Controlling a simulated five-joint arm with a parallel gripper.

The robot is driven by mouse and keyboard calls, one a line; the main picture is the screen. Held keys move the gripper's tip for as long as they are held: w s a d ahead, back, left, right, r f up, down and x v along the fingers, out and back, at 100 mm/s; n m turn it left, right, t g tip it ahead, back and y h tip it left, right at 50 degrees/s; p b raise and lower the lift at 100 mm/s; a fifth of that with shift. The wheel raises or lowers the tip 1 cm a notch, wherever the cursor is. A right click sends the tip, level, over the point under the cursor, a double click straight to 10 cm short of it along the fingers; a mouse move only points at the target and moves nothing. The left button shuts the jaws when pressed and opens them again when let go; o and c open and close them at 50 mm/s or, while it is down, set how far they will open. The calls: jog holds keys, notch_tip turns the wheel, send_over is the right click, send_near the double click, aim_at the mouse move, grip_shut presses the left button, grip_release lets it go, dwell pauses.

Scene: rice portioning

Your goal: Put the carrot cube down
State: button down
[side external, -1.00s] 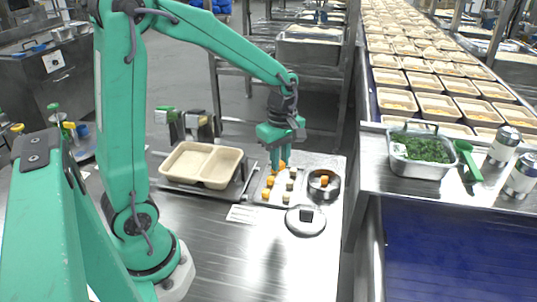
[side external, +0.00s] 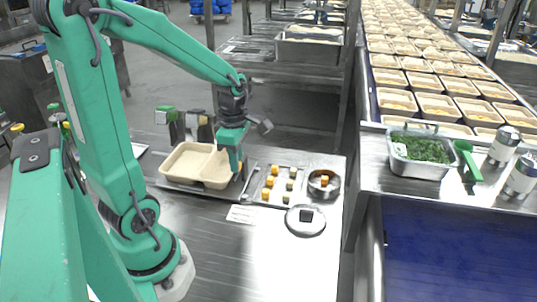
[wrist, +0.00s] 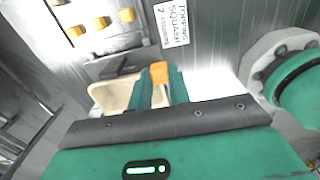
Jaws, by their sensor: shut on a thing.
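In the wrist view my gripper (wrist: 160,85) is shut on an orange carrot cube (wrist: 159,73), whose top shows between the green fingers. In the side view my gripper (side external: 236,168) points down at the right end of a beige two-compartment tray (side external: 185,159); the held cube cannot be made out there. The tray's wall also shows behind the fingers in the wrist view (wrist: 104,96). I cannot tell whether the cube touches the tray.
A metal tray (side external: 254,198) right of the gripper holds orange cubes (side external: 269,183) and pale cubes (side external: 290,185). A steel pot (side external: 333,189) contains an orange cube. A lid (side external: 305,229) and a printed card (side external: 241,214) lie in front.

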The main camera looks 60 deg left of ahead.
jog(key=a+f, duration=0.2)
jog(key=a, duration=0.1)
jog(key=s+a+f, duration=0.1)
jog(key=a+f, duration=0.1)
jog(key=a, duration=0.2)
jog(key=a+f, duration=0.2)
jog(key=a, duration=0.1)
jog(key=shift+s+a+f, duration=0.2)
jog(key=shift+s+a, duration=0.1)
jog(key=shift+s, duration=0.1)
jog(key=shift+f, duration=2)
jog(key=shift+f, duration=0.15)
jog(key=c, duration=1.3)
grip_release()
notch_tip(320, 180, up, 12)
jog(key=shift+r, duration=0.15)
